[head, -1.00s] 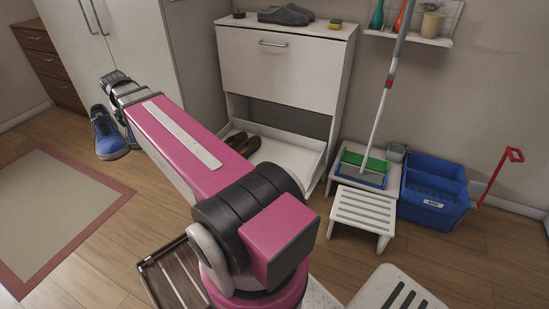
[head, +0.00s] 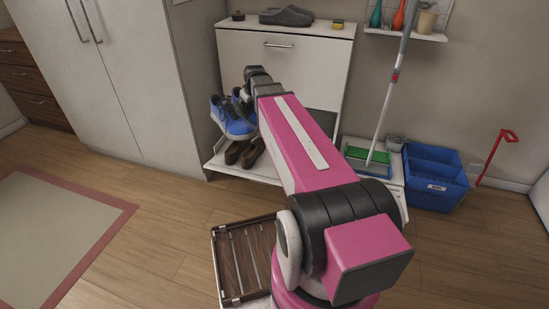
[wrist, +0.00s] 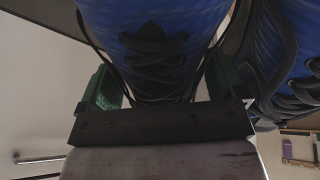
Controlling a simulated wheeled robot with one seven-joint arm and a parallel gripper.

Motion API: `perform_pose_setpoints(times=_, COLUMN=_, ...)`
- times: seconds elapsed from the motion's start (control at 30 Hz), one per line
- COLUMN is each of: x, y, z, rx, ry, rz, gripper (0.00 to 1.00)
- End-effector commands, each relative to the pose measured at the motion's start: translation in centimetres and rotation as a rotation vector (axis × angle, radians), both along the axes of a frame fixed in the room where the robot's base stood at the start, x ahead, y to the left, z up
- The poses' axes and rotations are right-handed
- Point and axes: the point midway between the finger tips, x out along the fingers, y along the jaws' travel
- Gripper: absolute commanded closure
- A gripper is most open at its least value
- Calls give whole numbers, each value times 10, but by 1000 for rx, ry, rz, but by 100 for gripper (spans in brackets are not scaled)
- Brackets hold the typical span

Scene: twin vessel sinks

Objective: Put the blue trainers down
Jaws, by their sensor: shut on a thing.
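The blue trainers (head: 230,118) hang in the air in the head view, in front of the white shoe cabinet (head: 283,62) and above its lower shelf. My gripper (wrist: 150,90) is shut on one trainer (wrist: 152,45), with a finger on each side of its laced upper. The second trainer (wrist: 292,75) shows beside it at the right of the wrist view. In the head view my arm hides the gripper's fingers and part of the trainers.
Brown shoes (head: 245,152) occupy the low shelf (head: 215,160) beneath the trainers. Grey slippers (head: 287,16) lie on the cabinet top. A mop (head: 393,85), a blue bin (head: 434,177) and a wooden slatted rack (head: 243,258) stand nearby.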

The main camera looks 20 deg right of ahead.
Motion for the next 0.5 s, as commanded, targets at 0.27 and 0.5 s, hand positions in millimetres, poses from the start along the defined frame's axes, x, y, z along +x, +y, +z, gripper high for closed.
perform_pose_setpoints(times=0.27, x=36, y=-17, z=-49, rx=4, ry=1, rz=388, gripper=55)
perform_pose_setpoints(times=0.5, x=63, y=-33, z=-94, rx=5, ry=1, rz=754, gripper=55)
